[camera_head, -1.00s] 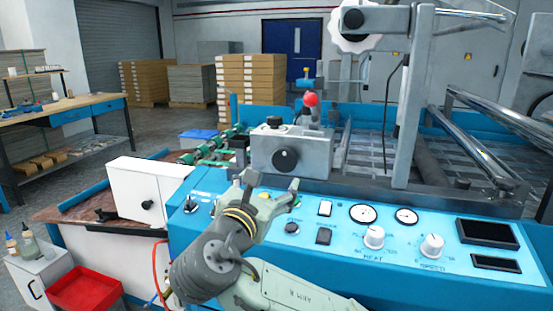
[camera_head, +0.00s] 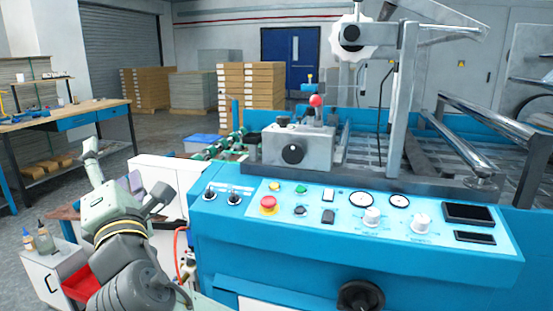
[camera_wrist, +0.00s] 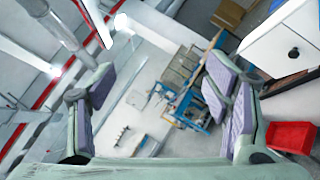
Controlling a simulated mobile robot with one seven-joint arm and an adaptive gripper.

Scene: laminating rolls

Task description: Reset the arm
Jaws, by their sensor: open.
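My gripper (camera_head: 126,176) is raised at the left of the head view, in front of the white box at the machine's left end. Its two fingers stand wide apart with nothing between them. In the wrist view my gripper (camera_wrist: 165,100) also shows open and empty, with purple-grey pads facing each other. The blue laminating machine (camera_head: 290,262) with its control panel lies to the right of my gripper, apart from it. Part of the white box (camera_head: 150,172) is hidden behind my gripper.
A red emergency button (camera_head: 268,203) and several knobs sit on the panel. A white cabinet (camera_head: 52,275) with bottles stands at lower left, beside a red tray (camera_head: 82,286) partly hidden by my arm. A workbench (camera_head: 95,110) stands farther back left. Chrome rollers (camera_head: 490,118) are at right.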

